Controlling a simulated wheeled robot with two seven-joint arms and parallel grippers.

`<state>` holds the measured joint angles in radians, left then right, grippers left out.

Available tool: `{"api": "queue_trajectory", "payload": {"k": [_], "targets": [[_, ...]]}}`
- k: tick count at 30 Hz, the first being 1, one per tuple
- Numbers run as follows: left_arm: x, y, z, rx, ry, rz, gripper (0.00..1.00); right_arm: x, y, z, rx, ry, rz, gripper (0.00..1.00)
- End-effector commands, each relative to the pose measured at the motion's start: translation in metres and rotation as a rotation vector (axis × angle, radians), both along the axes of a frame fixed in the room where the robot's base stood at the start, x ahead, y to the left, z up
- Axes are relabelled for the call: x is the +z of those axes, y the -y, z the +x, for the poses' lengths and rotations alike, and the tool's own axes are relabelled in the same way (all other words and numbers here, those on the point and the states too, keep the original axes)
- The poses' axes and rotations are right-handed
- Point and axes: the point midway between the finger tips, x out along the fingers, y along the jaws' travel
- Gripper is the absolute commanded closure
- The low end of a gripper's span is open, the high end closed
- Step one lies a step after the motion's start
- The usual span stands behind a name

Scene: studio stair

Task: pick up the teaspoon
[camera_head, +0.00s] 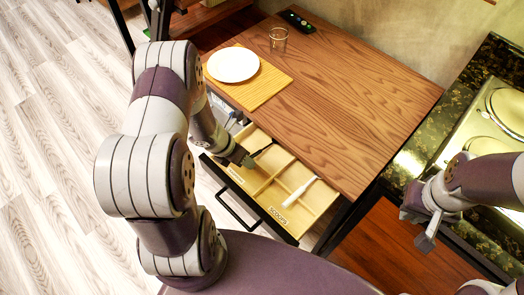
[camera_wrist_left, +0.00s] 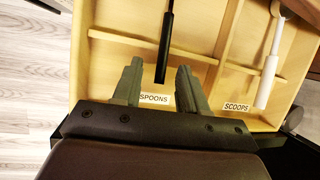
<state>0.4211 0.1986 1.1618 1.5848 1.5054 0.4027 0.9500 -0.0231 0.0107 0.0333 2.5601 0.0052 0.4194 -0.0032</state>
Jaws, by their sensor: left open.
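A utensil with a thin black handle (camera_wrist_left: 166,45) lies in the drawer compartment labelled SPOONS; it is likely the teaspoon, but its far end is out of the wrist view. In the head view its dark handle (camera_head: 264,149) shows just beyond my left gripper (camera_head: 243,160). In the left wrist view my left gripper (camera_wrist_left: 159,75) is open, with the handle's near end in line with the gap between its fingers. I cannot tell how high the fingers are above the handle. My right gripper (camera_head: 427,226) is far to the right, beside the dark counter; its fingers are unclear.
The open wooden drawer (camera_head: 270,207) has dividers. A white-handled utensil (camera_head: 300,191) lies in its SCOOPS compartment. The table (camera_head: 350,105) above holds a white plate (camera_head: 233,64) on a board (camera_head: 268,88), a glass (camera_head: 278,40) and a black remote-like object (camera_head: 297,21).

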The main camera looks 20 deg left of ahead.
Motion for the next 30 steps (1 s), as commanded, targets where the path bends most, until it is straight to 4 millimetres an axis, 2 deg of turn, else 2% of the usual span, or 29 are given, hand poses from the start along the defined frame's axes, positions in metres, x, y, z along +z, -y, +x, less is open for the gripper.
{"api": "queue_trajectory", "payload": {"k": [7, 8, 9, 11, 12, 23, 26, 30], "targets": [[-0.004, 0.001, 0.002, 0.0, 0.001, 0.001, 0.58, -0.001, 0.0, 0.0, 0.0, 0.0, 0.0, 0.87], [-0.004, 0.001, 0.002, 0.0, 0.001, 0.001, 0.61, -0.001, 0.0, 0.0, 0.0, 0.0, 0.0, 0.87], [-0.004, 0.001, 0.002, 0.0, 0.001, 0.001, 0.74, -0.001, 0.0, 0.0, 0.0, 0.0, 0.0, 0.87], [-0.004, 0.001, 0.002, 0.0, 0.001, 0.001, 0.93, -0.001, 0.0, 0.0, 0.0, 0.0, 0.0, 0.87], [-0.004, 0.001, 0.002, 0.0, 0.001, 0.001, 1.0, -0.001, 0.0, 0.0, 0.0, 0.0, 0.0, 0.87], [-0.001, 0.0, 0.001, 0.0, 0.001, 0.001, 1.0, 0.0, 0.0, 0.0, 0.0, 0.0, 0.0, 0.87], [0.006, -0.005, -0.005, 0.001, 0.001, 0.0, 1.0, 0.003, 0.0, 0.0, 0.0, 0.0, 0.0, 0.87], [0.024, -0.024, -0.023, 0.006, 0.001, 0.001, 1.0, 0.008, 0.0, 0.0, 0.0, 0.0, 0.0, 0.87]]}}
